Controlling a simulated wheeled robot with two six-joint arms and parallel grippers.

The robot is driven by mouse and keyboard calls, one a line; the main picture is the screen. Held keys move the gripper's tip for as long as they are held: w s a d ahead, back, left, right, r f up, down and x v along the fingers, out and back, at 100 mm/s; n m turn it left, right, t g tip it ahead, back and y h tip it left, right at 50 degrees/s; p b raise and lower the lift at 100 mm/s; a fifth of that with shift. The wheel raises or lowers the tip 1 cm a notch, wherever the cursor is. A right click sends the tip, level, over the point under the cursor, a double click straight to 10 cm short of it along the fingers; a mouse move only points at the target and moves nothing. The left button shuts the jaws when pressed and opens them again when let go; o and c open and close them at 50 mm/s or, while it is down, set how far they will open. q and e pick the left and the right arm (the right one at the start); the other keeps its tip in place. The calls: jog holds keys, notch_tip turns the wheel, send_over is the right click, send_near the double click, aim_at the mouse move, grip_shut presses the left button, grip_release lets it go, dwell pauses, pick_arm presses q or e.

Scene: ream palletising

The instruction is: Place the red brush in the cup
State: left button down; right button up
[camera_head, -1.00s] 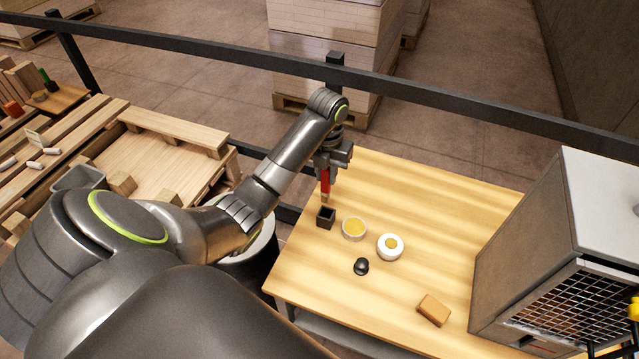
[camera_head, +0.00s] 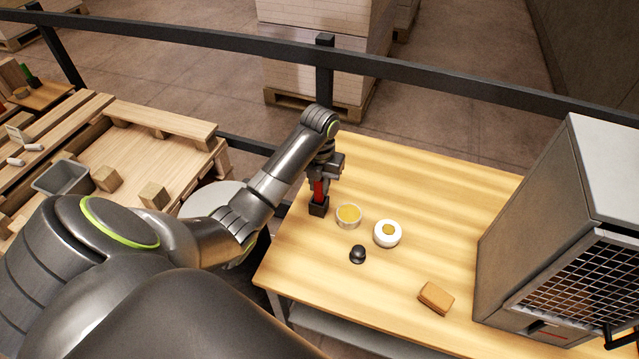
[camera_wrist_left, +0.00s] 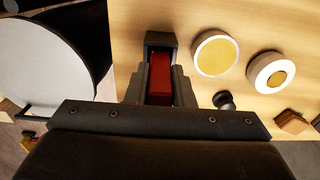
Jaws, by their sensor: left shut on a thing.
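The red brush (camera_head: 319,189) is upright in my left gripper (camera_head: 320,184), which is shut on it. In the left wrist view the brush (camera_wrist_left: 160,80) sits between the two fingers of the gripper (camera_wrist_left: 160,85). The small dark square cup (camera_head: 318,206) stands on the wooden table near its left edge. The brush's lower end is at the cup's opening; its tip is hidden, so I cannot tell how deep it reaches. The cup (camera_wrist_left: 160,42) also shows just beyond the brush in the left wrist view. My right gripper is not in view.
Right of the cup are a yellow-filled bowl (camera_head: 348,216), a white round item with a yellow centre (camera_head: 387,233) and a small black knob-like object (camera_head: 357,254). A brown block (camera_head: 436,298) lies farther right, beside a grey caged machine (camera_head: 550,230). The table's back is clear.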

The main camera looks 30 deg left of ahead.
pick_arm(q)
jog(key=c, duration=1.3)
grip_release()
jog(key=shift+f, duration=0.15)
jog(key=shift+o, duration=0.2)
jog(key=shift+r, duration=0.6)
jog(key=shift+w+r+b, duration=0.1)
jog(key=shift+r+b, duration=0.25)
jog(key=shift+r, duration=0.4)
notch_tip(320, 180, up, 8)
jog(key=p, duration=0.6)
jog(key=shift+f+p, duration=0.25)
jog(key=shift+p, duration=0.15)
jog(key=shift+r+p, duration=1.1)
